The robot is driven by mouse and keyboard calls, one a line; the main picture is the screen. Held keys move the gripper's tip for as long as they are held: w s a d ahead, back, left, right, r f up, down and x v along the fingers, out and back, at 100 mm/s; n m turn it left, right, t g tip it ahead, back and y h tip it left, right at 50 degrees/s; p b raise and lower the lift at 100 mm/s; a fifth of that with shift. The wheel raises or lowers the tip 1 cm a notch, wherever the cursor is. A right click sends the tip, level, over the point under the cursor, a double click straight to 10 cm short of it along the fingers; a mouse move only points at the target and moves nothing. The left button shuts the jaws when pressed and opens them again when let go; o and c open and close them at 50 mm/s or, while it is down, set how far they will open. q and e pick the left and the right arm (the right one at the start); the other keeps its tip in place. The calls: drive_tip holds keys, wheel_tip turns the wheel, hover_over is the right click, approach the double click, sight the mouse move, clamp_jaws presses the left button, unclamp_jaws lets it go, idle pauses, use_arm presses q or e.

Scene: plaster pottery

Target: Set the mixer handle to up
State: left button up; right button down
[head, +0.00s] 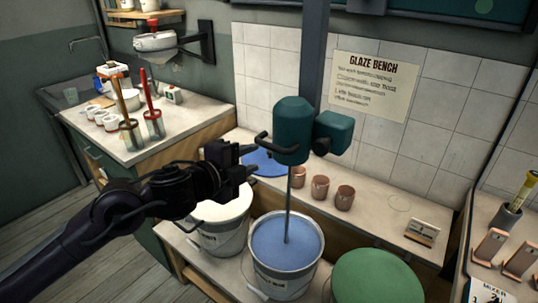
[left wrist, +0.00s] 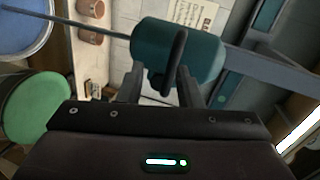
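The mixer is a teal motor (head: 292,130) on a grey column, with a thin shaft reaching down into a bucket of blue glaze (head: 285,240). Its black handle (head: 266,142) is a bent bar on the left side of the motor. In the left wrist view the handle (left wrist: 181,50) stands out from the motor (left wrist: 205,48), in front of the fingertips and near the right finger. My left gripper (head: 252,161) is open and empty, just left of and slightly below the handle. Whether a finger touches the handle cannot be told. My right gripper is not in view.
A white bucket (head: 222,222) stands below my left gripper, and a green lid or bucket top (head: 377,280) is at the front right. Several clay cups (head: 320,187) stand on the bench behind the shaft. A tiled wall (head: 440,110) closes the back.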

sight(271, 148)
use_arm(q)
drive_tip(key=shift+m+h, duration=0.3)
drive_tip(key=shift+m, duration=0.6)
drive_tip(key=w+d, duration=0.2)
drive_tip(key=w+d+p, duration=0.1)
drive_tip(key=w+d, duration=0.1)
drive_tip(key=d, duration=0.1)
drive_tip(key=shift+w+d+r, duration=0.1)
drive_tip(key=shift+w+r, duration=0.05)
drive_tip(key=shift+r, duration=0.05)
clamp_jaws()
